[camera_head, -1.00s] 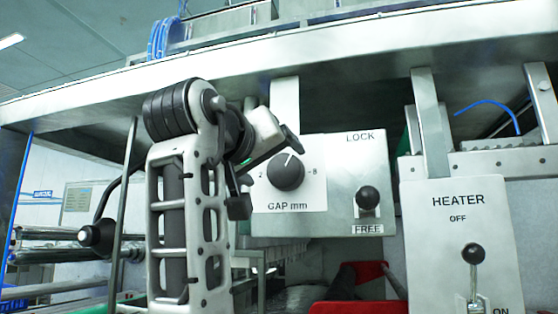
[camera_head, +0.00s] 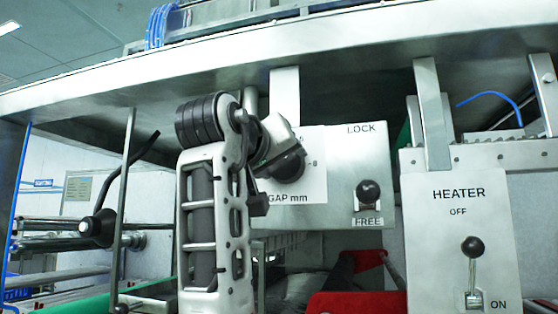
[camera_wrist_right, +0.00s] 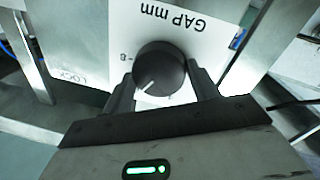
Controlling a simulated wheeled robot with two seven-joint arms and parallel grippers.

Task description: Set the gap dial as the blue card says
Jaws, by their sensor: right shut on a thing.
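The gap dial (camera_head: 290,168) is a round black knob on a white plate marked GAP mm, partly hidden behind my right gripper (camera_head: 280,160) in the head view. In the right wrist view the dial (camera_wrist_right: 160,66) sits between the two dark fingers of my right gripper (camera_wrist_right: 161,90), which is shut on it. Its white pointer line shows toward the lower left there, near the 8 side of the scale. Other scale numbers are mostly hidden. I cannot make out a blue card with readable text. My left gripper is not in view.
Right of the dial, a black-knobbed lock lever (camera_head: 368,193) sits near the FREE label, below LOCK. Farther right is the HEATER box (camera_head: 460,240) with its lever near ON. A steel ledge (camera_head: 330,60) runs above. A black crank (camera_head: 97,228) stands at left.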

